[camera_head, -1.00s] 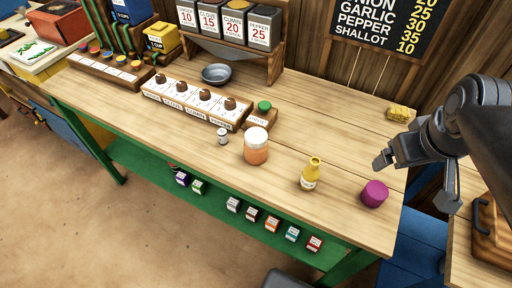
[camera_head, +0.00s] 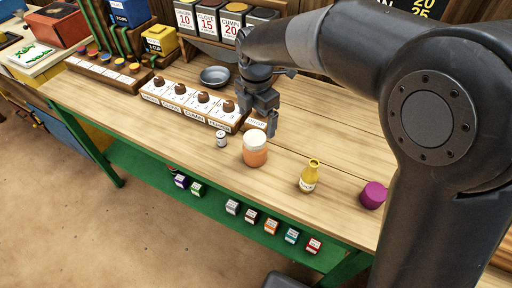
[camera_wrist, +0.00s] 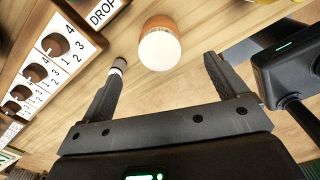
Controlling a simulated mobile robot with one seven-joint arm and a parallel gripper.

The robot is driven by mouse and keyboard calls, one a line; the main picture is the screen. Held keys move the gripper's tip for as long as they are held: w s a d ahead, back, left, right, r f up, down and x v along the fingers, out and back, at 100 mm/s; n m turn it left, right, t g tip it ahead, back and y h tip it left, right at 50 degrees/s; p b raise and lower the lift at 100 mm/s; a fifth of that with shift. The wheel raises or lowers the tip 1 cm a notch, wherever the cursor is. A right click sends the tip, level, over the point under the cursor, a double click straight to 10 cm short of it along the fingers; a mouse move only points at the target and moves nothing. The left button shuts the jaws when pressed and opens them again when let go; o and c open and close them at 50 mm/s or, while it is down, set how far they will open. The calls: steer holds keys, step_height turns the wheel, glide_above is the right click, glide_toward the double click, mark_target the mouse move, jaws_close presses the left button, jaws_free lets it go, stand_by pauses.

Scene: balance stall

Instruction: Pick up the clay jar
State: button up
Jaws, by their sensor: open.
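The clay jar (camera_head: 255,154) is a squat orange-brown jar with a white lid, standing upright near the front edge of the wooden counter. It also shows in the wrist view (camera_wrist: 159,40), beyond the fingertips and between their lines. My gripper (camera_head: 268,122) hangs just behind and above the jar in the head view. In the wrist view my gripper (camera_wrist: 164,65) is open with nothing between its fingers. The jar appears apart from both fingers.
A small shaker (camera_head: 221,139) stands left of the jar, near the left finger's line in the wrist view. A yellow bottle (camera_head: 309,177) and a magenta cylinder (camera_head: 372,195) stand to the right. A labelled dial rack (camera_head: 190,105) and a grey bowl (camera_head: 215,76) are at left.

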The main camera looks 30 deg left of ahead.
mark_target(254, 138)
steer(key=shift+s+a+f+n, duration=0.15)
steer(key=shift+a+f+n, duration=0.2)
steer(key=shift+a, duration=0.1)
step_height(254, 138, down, 5)
steer(key=shift+f, duration=0.15)
steer(key=f, duration=0.4)
steer(key=shift+s+d, duration=0.15)
steer(key=shift+d, duration=0.1)
steer(key=shift+f, duration=0.65)
steer(key=shift+c, duration=0.4)
steer(key=c, duration=1.2)
steer(key=shift+o, duration=0.2)
steer(key=shift+r, duration=0.1)
